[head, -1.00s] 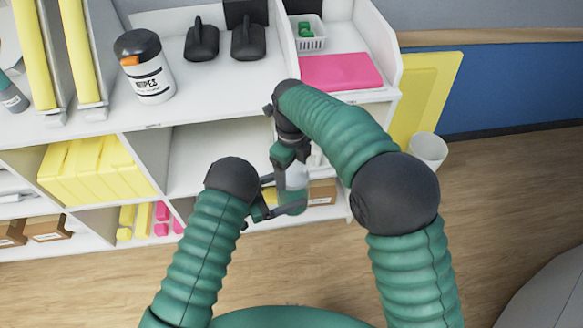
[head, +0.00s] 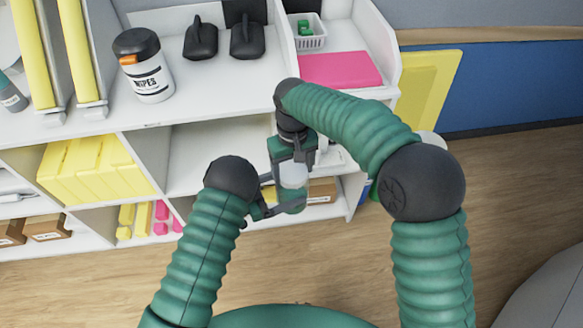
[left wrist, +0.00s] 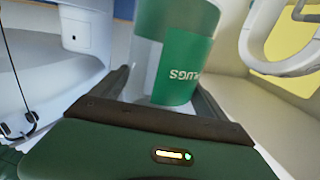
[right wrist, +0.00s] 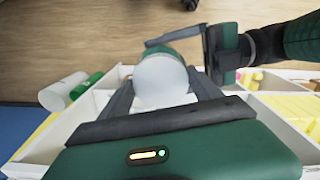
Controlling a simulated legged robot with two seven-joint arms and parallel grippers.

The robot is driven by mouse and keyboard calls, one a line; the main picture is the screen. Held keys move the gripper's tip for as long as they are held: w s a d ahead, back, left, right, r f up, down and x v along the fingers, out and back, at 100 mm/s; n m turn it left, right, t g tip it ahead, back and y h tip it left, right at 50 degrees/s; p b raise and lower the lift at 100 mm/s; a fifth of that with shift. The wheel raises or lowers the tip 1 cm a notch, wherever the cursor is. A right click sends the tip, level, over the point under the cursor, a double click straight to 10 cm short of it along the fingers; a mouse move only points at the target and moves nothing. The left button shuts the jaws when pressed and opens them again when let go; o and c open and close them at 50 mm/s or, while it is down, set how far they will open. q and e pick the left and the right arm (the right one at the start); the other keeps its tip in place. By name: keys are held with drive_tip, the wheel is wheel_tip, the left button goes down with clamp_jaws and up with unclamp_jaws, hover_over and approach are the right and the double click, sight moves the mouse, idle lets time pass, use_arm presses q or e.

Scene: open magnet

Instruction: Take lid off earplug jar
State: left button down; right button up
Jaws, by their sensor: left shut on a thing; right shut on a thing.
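The earplug jar (head: 292,195) is a clear jar with a green label, held in the air in front of the shelf. My left gripper (head: 270,195) is shut on the jar's body from the left. My right gripper (head: 293,158) is above the jar and shut on its whitish lid (right wrist: 162,82), which fills the space between its fingers in the right wrist view. The lid is at the jar's top; I cannot tell whether there is a gap between them.
A white shelf unit (head: 200,110) stands close behind both grippers. On it are a wipes canister (head: 145,65), black objects (head: 202,40), a pink block (head: 340,69) and a small basket (head: 307,38). Yellow folders (head: 95,170) fill a cubby. Floor (head: 530,190) is open at right.

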use_arm(q)
drive_tip(key=shift+s+d, duration=0.1)
use_arm(e)
drive_tip(key=n, duration=0.6)
drive_tip(key=shift+w+d+n, duration=0.1)
drive_tip(key=shift+w+n, duration=0.2)
drive_tip(key=shift+n, duration=0.1)
drive_tip(key=n, duration=0.6)
drive_tip(key=shift+w+r+n, duration=0.1)
drive_tip(key=shift+n, duration=0.3)
drive_tip(key=n, duration=0.6)
drive_tip(key=shift+w, duration=0.1)
drive_tip(key=n, duration=0.4)
drive_tip(key=shift+a+n, duration=0.2)
drive_tip(key=shift+n, duration=0.2)
drive_tip(key=shift+r, duration=0.15)
drive_tip(key=shift+s+r, duration=0.2)
drive_tip(key=shift+r, duration=0.8)
